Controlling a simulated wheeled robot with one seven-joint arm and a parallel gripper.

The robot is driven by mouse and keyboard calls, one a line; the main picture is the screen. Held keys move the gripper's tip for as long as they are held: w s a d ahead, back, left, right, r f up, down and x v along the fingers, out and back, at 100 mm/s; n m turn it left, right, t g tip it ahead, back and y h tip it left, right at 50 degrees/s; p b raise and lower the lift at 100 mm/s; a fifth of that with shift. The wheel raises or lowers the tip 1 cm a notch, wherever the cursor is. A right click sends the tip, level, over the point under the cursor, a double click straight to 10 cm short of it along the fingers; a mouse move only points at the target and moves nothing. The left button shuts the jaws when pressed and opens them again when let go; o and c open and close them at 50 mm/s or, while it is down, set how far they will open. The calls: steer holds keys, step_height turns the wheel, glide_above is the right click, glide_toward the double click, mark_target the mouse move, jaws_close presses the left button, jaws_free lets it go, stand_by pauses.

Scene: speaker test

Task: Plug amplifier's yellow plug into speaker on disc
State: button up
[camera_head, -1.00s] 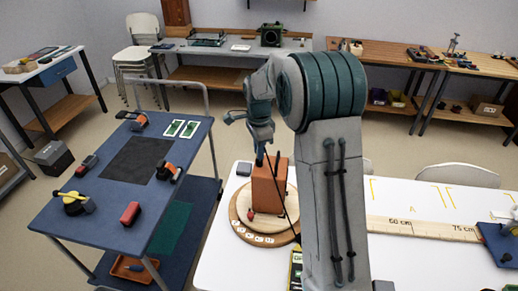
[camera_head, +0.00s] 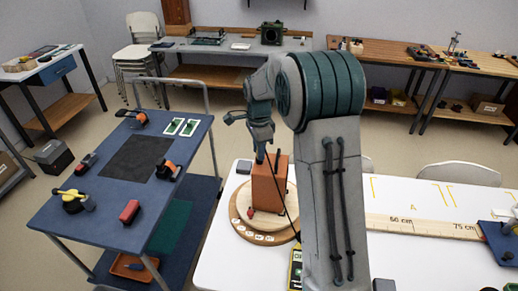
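The speaker is an orange-brown box (camera_head: 265,190) standing upright on a round wooden disc (camera_head: 236,214) at the left end of the white table. My gripper (camera_head: 262,157) is over the speaker's top, toward its back left corner. Its fingers are small and dark, so I cannot tell whether they are open or hold anything. A thin dark line, perhaps a cable, runs down across the speaker's right side toward my arm. A black and yellow item (camera_head: 295,268) shows partly beside my arm. I cannot make out the amplifier or its yellow plug; my arm hides part of the table.
A blue cart (camera_head: 105,221) with several tools and a black mat (camera_head: 137,158) stands at the left. A long wooden ruler (camera_head: 425,226) lies right of my arm. A blue board (camera_head: 497,243) is at the right edge. White table surface (camera_head: 232,262) is free in front of the disc.

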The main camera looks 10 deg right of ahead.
steer(key=shift+o, duration=1)
step_height(320, 180, up, 13)
steer(key=b, duration=0.2)
steer(key=s+r+n, duration=0.3)
steer(key=s+n, duration=0.1)
steer(key=s, duration=0.3)
steer(key=s+f+n+t, duration=0.1)
steer(key=s+f+n, duration=0.2)
steer(key=s+n, duration=0.3)
steer(key=s+f+n+t, duration=0.2)
steer(key=s+f+n, duration=0.2)
steer(key=s, duration=1.3)
steer(key=n, duration=0.2)
steer(key=shift+f+n+t, duration=0.15)
steer(key=shift+n+t, duration=0.15)
steer(key=shift+n, duration=0.1)
